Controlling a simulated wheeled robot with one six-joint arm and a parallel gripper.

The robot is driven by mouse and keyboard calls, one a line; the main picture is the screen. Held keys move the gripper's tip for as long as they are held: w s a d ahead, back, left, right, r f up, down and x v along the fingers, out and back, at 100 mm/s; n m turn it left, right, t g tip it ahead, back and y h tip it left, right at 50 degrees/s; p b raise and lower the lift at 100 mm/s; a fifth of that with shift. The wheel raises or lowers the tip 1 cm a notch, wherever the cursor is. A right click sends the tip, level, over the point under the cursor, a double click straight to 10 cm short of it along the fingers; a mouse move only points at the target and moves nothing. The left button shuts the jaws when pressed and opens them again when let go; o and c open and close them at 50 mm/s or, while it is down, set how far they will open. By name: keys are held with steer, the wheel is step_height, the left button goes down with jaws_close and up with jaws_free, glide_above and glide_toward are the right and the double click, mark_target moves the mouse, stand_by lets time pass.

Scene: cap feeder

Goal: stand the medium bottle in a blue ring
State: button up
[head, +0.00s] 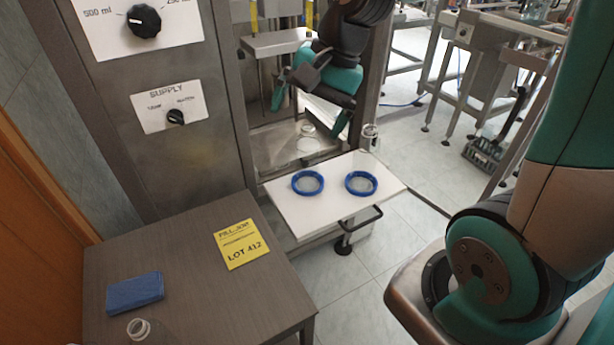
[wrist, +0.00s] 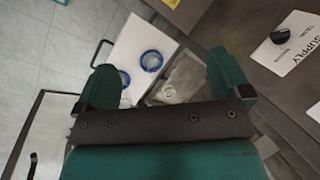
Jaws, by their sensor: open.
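Two blue rings lie on a white board, the left ring (head: 307,182) and the right ring (head: 361,183); both look empty. They also show in the wrist view (wrist: 151,61). A clear bottle (head: 307,129) stands in the metal bay behind the board, below my gripper; from above it shows in the wrist view (wrist: 168,91). A bottle neck (head: 138,328) shows at the bottom edge. I cannot tell which is medium. My gripper (head: 309,114) is open and empty, pointing down above the bay.
The white board (head: 284,205) juts from the machine, with free room around the rings. A grey table (head: 190,265) at front left holds a blue cloth (head: 135,292) and a yellow lot card (head: 241,244). Metal posts and a panel with a supply knob (head: 175,117) flank the bay.

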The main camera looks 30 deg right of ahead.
steer(key=s+a+n+g, duration=0.1)
steer(key=s+a+n, duration=0.4)
steer(key=s+n, duration=0.2)
steer(key=s+a+r+n, duration=0.1)
steer(key=s+a+n, duration=0.4)
steer(key=s+n, duration=0.3)
steer(key=shift+a+r+n+g, duration=0.15)
steer(key=shift+a+n+g, duration=0.05)
steer(key=shift+n+g, duration=0.25)
steer(key=shift+w, duration=0.1)
steer(key=shift+c, duration=0.3)
